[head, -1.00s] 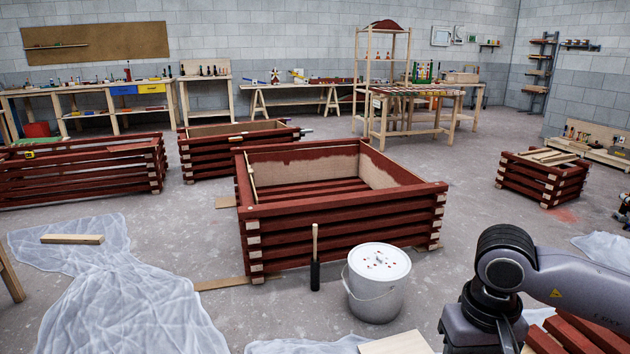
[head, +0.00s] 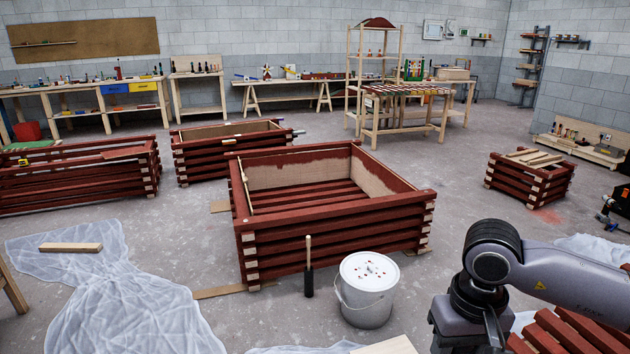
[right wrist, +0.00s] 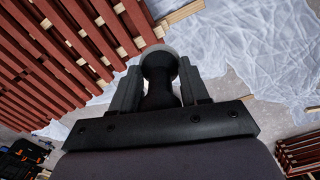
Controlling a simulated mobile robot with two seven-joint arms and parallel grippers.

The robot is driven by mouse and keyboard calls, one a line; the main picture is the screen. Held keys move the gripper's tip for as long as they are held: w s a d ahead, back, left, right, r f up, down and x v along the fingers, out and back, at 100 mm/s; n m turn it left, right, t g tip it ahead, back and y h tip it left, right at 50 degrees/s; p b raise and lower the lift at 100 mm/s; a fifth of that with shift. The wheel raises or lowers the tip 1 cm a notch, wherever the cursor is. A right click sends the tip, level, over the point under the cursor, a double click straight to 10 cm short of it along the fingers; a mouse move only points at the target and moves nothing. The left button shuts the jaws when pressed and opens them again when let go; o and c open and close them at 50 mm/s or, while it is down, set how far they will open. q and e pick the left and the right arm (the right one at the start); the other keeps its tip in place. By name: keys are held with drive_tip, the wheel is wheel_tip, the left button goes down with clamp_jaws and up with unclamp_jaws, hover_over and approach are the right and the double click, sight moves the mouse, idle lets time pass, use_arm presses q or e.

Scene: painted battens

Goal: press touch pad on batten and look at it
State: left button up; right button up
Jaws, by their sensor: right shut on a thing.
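Red-painted battens (head: 337,247) are stacked crosswise into a large open box in the middle of the head view. More red battens (head: 575,335) lie at the lower right beside my right arm, and red battens (right wrist: 40,50) fill the upper left of the right wrist view. I cannot make out a touch pad on any of them. My right gripper (right wrist: 160,88) is shut on a dark, round-ended thing (right wrist: 159,68) with a pale rim behind it. Its far part is hidden. In the head view only my right arm shows. My left gripper is not in view.
A white lidded bucket (head: 367,290) and a dark brush (head: 309,280) with a wooden handle stand before the large box. Crumpled clear sheeting (head: 110,300) covers the floor at left. A smaller batten stack (head: 530,180) stands at right. Grey floor lies between.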

drive_tip(key=shift+r, duration=0.15)
drive_tip(key=shift+w+a+r+n, duration=0.1)
drive_tip(key=shift+a+r+n, duration=0.05)
drive_tip(key=shift+a+n, duration=0.2)
drive_tip(key=s+a+r+n+t+y, duration=0.1)
drive_tip(key=s+a+r+n+t, duration=0.2)
drive_tip(key=a+n, duration=0.3)
drive_tip(key=s+a+r+n+t+y+b, duration=0.1)
drive_tip(key=s+a+r+n+t, duration=0.2)
drive_tip(key=a+n, duration=0.4)
drive_tip(key=s+a+r+n+t+y, duration=0.1)
drive_tip(key=s+a+r+n+t, duration=0.2)
drive_tip(key=n, duration=0.7)
drive_tip(key=a+r, duration=0.2)
drive_tip(key=a, duration=0.2)
drive_tip(key=shift+s+r+n+y+b, duration=0.25)
drive_tip(key=shift+n+y+b, duration=0.1)
drive_tip(key=shift+y+b, duration=0.05)
drive_tip(key=shift+w, duration=0.1)
